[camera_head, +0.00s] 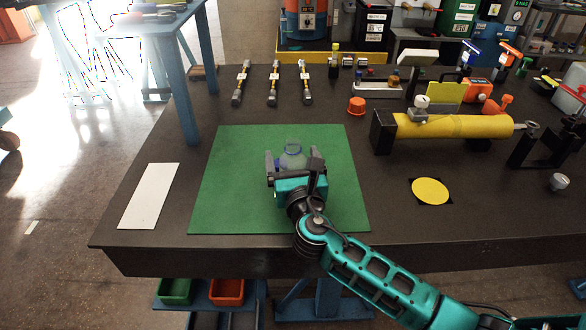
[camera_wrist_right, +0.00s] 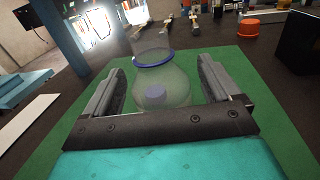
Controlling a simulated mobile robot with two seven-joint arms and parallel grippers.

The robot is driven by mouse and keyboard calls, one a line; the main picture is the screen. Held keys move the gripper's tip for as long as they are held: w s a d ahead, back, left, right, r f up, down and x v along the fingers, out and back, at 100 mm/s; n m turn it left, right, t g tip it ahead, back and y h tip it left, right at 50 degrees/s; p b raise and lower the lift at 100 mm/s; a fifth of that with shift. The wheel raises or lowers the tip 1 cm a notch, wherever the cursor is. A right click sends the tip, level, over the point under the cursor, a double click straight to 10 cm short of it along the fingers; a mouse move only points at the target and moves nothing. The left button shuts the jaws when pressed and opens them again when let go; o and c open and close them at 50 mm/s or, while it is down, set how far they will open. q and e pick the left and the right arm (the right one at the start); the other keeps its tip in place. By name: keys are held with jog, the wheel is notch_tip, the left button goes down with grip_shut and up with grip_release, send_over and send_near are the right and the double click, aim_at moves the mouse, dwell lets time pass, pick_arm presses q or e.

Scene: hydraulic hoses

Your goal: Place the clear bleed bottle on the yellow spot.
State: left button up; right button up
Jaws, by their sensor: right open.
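The clear bleed bottle (camera_head: 292,157) stands on the green mat (camera_head: 230,160) in the head view. It is see-through with a blue ring at its neck. In the right wrist view the bottle (camera_wrist_right: 157,80) stands upright between the two open fingers, with a gap visible at each side. My right gripper (camera_head: 296,163) is open around the bottle, low over the mat, and hides its lower part in the head view. The yellow spot (camera_head: 431,191) lies on the dark table to the right of the mat, with nothing on it. My left gripper is not in view.
A yellow cylinder (camera_head: 455,127) lies behind the yellow spot. An orange cap (camera_head: 357,105) stands behind the mat, and several hose fittings (camera_head: 273,85) lie farther back. A white strip (camera_head: 149,196) lies left of the mat. A small grey knob (camera_head: 559,182) is at the right.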

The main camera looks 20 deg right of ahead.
jog(key=shift+w+d, duration=0.1)
jog(key=shift+w, duration=0.55)
jog(key=c, duration=1.2)
